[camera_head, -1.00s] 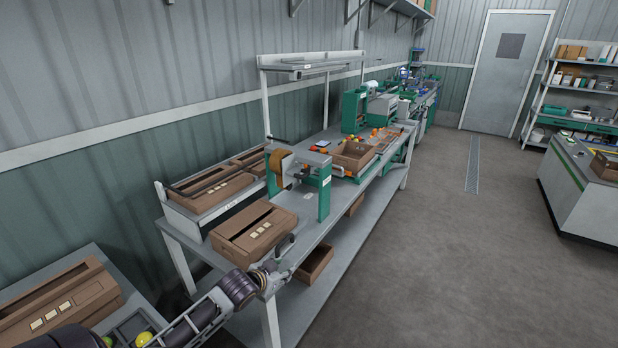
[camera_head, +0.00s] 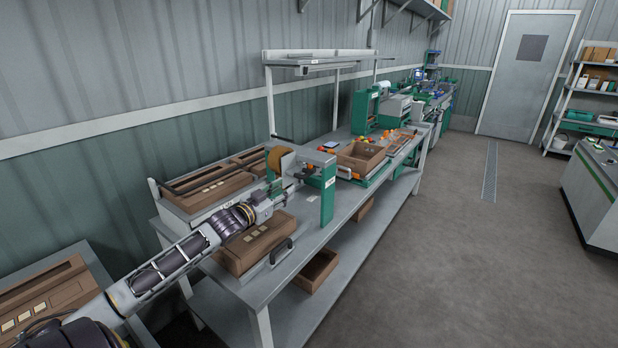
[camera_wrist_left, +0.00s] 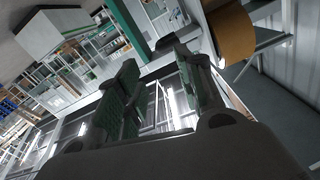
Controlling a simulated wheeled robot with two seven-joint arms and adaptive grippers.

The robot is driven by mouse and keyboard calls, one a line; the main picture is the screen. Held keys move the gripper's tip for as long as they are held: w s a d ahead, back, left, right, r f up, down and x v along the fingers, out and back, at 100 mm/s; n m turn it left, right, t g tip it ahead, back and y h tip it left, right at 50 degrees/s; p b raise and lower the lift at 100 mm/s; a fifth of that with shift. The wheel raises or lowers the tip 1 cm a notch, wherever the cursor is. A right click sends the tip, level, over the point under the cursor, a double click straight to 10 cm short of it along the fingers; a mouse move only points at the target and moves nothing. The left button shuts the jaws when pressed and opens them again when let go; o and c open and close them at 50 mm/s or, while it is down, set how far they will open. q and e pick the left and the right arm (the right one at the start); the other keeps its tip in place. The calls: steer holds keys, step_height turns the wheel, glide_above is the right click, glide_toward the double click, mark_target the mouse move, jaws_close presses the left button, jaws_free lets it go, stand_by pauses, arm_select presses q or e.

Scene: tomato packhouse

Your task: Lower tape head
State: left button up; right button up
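The taping machine stands on the bench in the head view, with a green post (camera_head: 328,190), a grey tape head (camera_head: 310,157) and a brown tape roll (camera_head: 278,159). A dark lever sticks out at its upper left. My left gripper (camera_head: 290,189) is just in front of the machine, below the tape roll, above the far end of a brown carton (camera_head: 240,256). In the left wrist view the two fingers of my left gripper (camera_wrist_left: 165,72) are apart with nothing between them. The tape roll (camera_wrist_left: 232,36) shows beyond at upper right. My right gripper is out of view.
The bench (camera_head: 318,236) carries a box-filled tray (camera_head: 208,206) at left and an open brown box (camera_head: 362,157) beyond the machine. A curved dark handle (camera_head: 282,251) stands near its front edge. Open floor (camera_head: 440,260) lies to the right.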

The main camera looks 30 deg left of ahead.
mark_target(307, 175)
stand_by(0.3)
arm_select(q)
steer(key=shift+w, duration=0.25)
steer(key=shift+w+d, duration=0.15)
steer(key=shift+w, duration=2.05)
steer(key=shift+w+d, duration=0.2)
steer(key=shift+w, duration=1.95)
steer(key=shift+w+d, duration=0.15)
steer(key=shift+w, duration=2.05)
jaws_close()
